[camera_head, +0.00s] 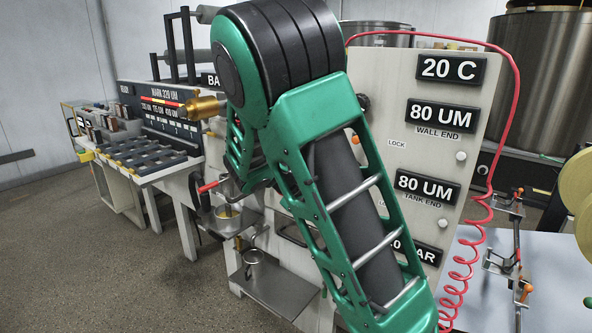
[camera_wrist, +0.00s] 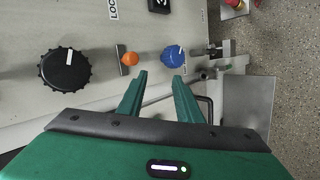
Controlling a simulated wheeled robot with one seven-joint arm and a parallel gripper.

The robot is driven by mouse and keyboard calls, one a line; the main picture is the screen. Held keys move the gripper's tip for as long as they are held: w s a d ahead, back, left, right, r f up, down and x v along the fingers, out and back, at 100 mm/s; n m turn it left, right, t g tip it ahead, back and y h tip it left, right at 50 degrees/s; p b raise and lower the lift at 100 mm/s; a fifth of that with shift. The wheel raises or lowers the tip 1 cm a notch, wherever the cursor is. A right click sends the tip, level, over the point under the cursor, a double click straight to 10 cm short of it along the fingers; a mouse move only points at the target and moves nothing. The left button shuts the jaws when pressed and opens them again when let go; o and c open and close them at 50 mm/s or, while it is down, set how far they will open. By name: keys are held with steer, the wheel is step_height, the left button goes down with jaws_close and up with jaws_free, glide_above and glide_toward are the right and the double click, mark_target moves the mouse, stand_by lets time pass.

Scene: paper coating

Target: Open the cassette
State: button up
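I cannot pick out the cassette for certain in either view. In the wrist view my gripper (camera_wrist: 160,76) is open, its two green fingers apart with nothing between them. A blue knob (camera_wrist: 174,55) with a white mark sits on the pale machine panel (camera_wrist: 90,25) just beyond the fingertips. An orange-tipped lever (camera_wrist: 130,58) is left of it, and a large black ribbed knob (camera_wrist: 65,70) is further left. A metal fitting (camera_wrist: 215,50) and a dark bar handle (camera_wrist: 210,108) show right of the fingers.
The panel bears black displays (camera_head: 452,69). A red coiled hose (camera_head: 462,285) hangs at its right. A slatted table (camera_head: 145,157) stands left. The floor (camera_head: 90,250) at left is clear.

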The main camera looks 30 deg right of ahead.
steer(key=w+a+r+n+t+h, duration=0.45)
steer(key=w+a+r, duration=0.4)
steer(key=w, duration=0.35)
steer(key=shift+t, duration=0.25)
steer(key=x, duration=0.9)
steer(key=shift+d+r, duration=0.15)
steer(key=shift+d, duration=0.25)
